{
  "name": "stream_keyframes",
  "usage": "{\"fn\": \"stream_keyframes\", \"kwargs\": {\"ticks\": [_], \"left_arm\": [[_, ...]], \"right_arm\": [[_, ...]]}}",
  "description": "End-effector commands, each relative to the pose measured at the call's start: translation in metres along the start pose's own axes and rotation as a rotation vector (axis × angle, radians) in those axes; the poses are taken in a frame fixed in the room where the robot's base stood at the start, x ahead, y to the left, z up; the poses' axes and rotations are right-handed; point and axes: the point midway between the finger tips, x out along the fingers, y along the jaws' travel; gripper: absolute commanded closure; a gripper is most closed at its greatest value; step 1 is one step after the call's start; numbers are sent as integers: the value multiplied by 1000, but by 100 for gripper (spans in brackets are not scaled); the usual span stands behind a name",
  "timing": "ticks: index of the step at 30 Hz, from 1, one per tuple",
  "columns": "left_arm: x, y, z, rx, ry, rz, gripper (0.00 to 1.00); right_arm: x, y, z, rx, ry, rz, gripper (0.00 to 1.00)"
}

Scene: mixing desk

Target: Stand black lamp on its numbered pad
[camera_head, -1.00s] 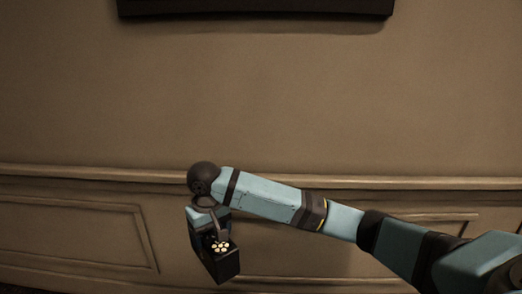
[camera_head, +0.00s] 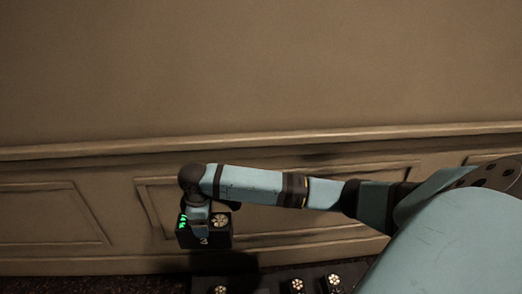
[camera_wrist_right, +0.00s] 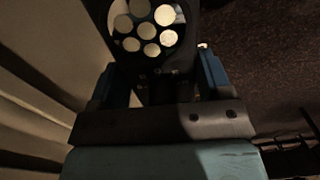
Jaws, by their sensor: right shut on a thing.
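The black lamp (camera_head: 219,239) is a dark box with a round face of several pale discs on top. It hangs under my right wrist at the lower left of the head view. Green lit marks and a pale "3" show on it. My right gripper (camera_wrist_right: 162,82) is shut on the lamp, whose round face fills the top of the right wrist view (camera_wrist_right: 147,24). In the head view the wrist hides the fingertips. The lamp is held up, apart from the surface below. I cannot make out a numbered pad. My left gripper is out of view.
Several similar dark units with round pale-disc faces (camera_head: 297,285) stand along the bottom edge of the head view, partly cut off. A panelled wall (camera_head: 250,80) with a moulding rail is behind. Dark speckled floor (camera_wrist_right: 265,60) shows in the right wrist view.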

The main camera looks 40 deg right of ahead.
Motion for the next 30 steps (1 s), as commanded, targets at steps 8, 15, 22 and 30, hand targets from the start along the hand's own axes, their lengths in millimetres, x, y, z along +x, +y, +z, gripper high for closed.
{"fn": "stream_keyframes", "kwargs": {"ticks": [8,15,22,30], "left_arm": [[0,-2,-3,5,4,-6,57],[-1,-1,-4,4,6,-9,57],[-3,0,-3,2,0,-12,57],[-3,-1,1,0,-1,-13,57]], "right_arm": [[87,-13,48,-566,-2,-3,100],[154,-30,97,-1062,-1,-4,100],[198,-46,138,-1441,0,0,100],[223,-54,157,-1621,1,4,100]]}}
